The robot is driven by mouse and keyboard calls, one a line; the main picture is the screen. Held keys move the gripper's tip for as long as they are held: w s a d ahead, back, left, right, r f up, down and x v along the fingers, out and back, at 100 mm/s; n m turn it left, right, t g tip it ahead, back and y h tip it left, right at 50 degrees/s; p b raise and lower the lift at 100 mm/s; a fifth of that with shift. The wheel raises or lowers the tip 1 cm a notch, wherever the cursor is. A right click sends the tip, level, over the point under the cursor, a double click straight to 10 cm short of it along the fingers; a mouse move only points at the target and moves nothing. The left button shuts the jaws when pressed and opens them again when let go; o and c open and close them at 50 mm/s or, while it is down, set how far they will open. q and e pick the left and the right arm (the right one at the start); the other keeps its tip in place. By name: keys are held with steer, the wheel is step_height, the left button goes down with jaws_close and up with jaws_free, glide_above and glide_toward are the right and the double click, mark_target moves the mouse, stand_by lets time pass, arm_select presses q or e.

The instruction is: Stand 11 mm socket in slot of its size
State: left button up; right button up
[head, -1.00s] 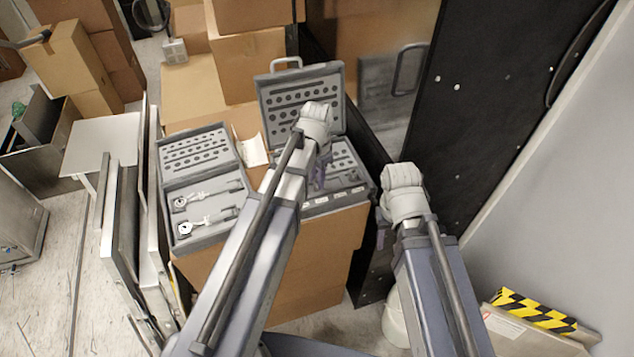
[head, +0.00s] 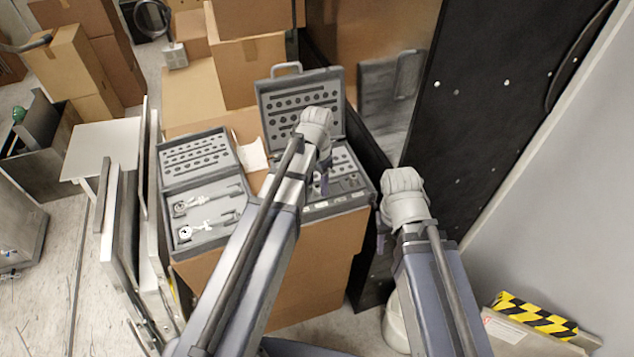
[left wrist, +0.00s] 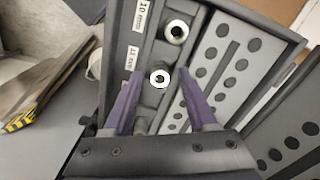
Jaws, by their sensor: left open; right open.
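My left gripper (head: 321,183) is over the right-hand open socket case (head: 352,206). In the left wrist view its two purple fingers (left wrist: 160,80) are open. A bright round socket (left wrist: 160,78) shows between the fingertips, beside the label reading 11 mm (left wrist: 134,58). It appears end-on; I cannot tell whether it sits in a slot. A second socket (left wrist: 177,31) is beside the 10 mm label (left wrist: 143,15). A grey shape near the base of the fingers is unclear.
The case's upright lid (head: 303,88) stands behind my left gripper. A second open case (head: 205,215) with tools lies to the left, on cardboard boxes. A black panel (head: 480,100) is to the right. Flat panels (head: 125,230) lean at the left.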

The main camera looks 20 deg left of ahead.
mark_target(317, 186)
arm_select(q)
step_height(317, 186, up, 12)
steer(key=p, duration=1.2)
steer(key=s+d+n+y, duration=0.1)
steer(key=s+d+n, duration=0.2)
steer(key=s+d, duration=0.7)
steer(key=s, duration=0.4)
steer(key=shift+s+d, duration=0.2)
steer(key=shift+d, duration=0.05)
steer(key=shift+r, duration=0.1)
